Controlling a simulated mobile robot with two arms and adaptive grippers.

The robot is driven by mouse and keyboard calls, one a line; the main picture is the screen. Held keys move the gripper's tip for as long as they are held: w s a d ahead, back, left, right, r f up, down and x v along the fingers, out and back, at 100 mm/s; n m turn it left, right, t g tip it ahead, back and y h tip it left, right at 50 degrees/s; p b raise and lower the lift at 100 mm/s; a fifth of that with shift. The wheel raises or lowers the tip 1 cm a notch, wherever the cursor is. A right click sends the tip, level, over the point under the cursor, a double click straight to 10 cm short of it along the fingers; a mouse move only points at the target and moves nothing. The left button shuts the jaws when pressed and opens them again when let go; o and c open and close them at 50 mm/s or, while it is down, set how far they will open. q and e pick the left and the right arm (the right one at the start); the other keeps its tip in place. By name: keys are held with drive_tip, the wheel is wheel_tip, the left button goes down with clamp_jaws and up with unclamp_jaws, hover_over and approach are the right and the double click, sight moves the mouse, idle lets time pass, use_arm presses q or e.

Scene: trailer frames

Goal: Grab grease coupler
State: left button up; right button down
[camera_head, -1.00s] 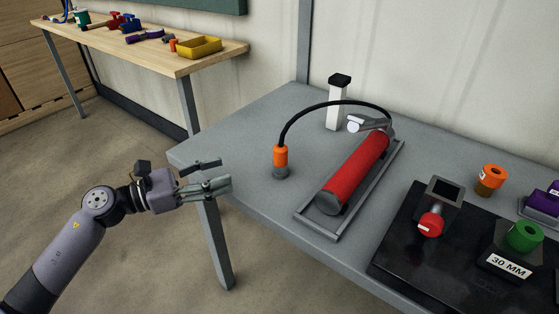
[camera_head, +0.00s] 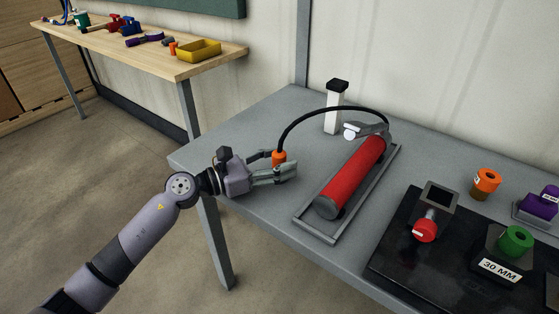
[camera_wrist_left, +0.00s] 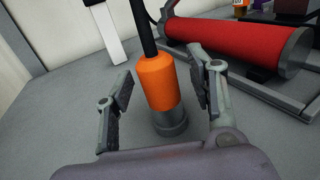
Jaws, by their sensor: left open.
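The grease coupler (camera_head: 279,157) is an orange sleeve with a dark grey metal lower end, on the end of a black hose. It stands upright on the grey table. In the left wrist view the coupler (camera_wrist_left: 158,84) is between the two fingers, with a gap visible on each side. My left gripper (camera_head: 280,167) is open around it; it also shows in the left wrist view (camera_wrist_left: 160,95). In the head view the fingers hide the coupler's lower part. The hose (camera_head: 313,110) runs to the red grease gun (camera_head: 352,176). My right gripper is not in view.
The grease gun lies in a grey metal tray (camera_head: 318,233) right of the gripper. A white post (camera_head: 334,115) with a black cap stands behind. A black board (camera_head: 405,245) with red and green parts is at the right. The grey table's left corner is clear.

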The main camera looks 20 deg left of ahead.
use_arm(q)
drive_tip(key=shift+w+d, duration=0.15)
drive_tip(key=shift+w, duration=0.05)
drive_tip(key=shift+c, duration=0.3)
clamp_jaws()
